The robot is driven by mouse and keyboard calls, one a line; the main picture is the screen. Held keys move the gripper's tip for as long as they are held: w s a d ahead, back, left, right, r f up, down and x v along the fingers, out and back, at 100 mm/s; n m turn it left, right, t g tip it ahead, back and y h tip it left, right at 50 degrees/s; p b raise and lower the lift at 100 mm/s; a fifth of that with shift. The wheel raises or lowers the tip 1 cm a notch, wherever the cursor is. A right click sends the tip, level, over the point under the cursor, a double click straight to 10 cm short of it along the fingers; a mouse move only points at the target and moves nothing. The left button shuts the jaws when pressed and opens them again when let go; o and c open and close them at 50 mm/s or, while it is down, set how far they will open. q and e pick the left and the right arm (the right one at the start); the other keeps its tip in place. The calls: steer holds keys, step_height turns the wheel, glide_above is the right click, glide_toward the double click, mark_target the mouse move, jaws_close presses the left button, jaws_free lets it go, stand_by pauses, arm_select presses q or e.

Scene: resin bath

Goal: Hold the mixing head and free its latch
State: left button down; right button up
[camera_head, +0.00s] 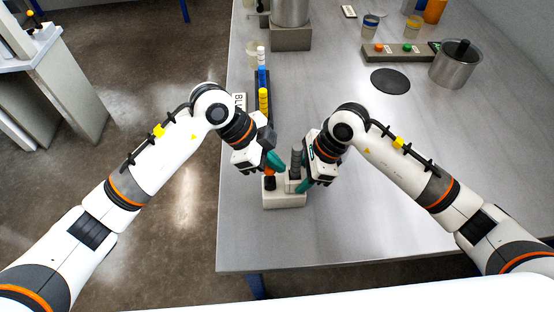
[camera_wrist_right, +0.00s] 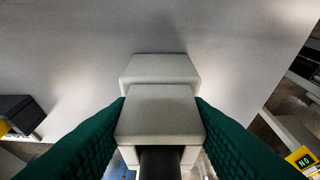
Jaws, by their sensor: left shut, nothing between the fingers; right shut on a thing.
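The mixing head (camera_head: 295,164) has a ribbed dark grey upright part and stands on a pale block (camera_head: 284,201) near the table's front left edge. My right gripper (camera_head: 302,185) is shut on it from the right; in the right wrist view its green fingers (camera_wrist_right: 160,108) press both sides of a pale squared body (camera_wrist_right: 160,98). My left gripper (camera_head: 276,161) is shut and empty, its green fingertips just above a small orange and black part (camera_head: 269,180) on the block's left. This may be the latch; whether the fingers touch it I cannot tell.
A black rack (camera_head: 263,87) with white, blue and yellow pieces stands behind my left gripper, beside a lettered card (camera_head: 239,102). A steel vessel on a grey base (camera_head: 291,37) is farther back. A black disc (camera_head: 390,81) and steel pot (camera_head: 455,67) lie right. The front right table is clear.

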arm_select(q)
steer(key=shift+a+h, duration=0.35)
steer(key=shift+h, duration=0.05)
steer(key=shift+a+h, duration=0.8)
steer(key=shift+h, duration=0.2)
arm_select(e)
steer(key=shift+r, duration=0.1)
arm_select(q)
steer(key=a+f+h, duration=0.2)
steer(key=a+h, duration=0.3)
steer(key=h, duration=0.1)
steer(key=shift+w+a+f+h, duration=0.15)
steer(key=shift+a+f+h, duration=0.15)
steer(key=shift+h, duration=0.1)
steer(key=shift+f, duration=0.15)
steer(key=shift+a, duration=0.15)
steer(key=a+r, duration=0.1)
steer(key=a, duration=0.8)
steer(key=shift+w+a, duration=0.35)
steer(key=shift+w, duration=0.05)
arm_select(e)
steer(key=shift+s, duration=0.1)
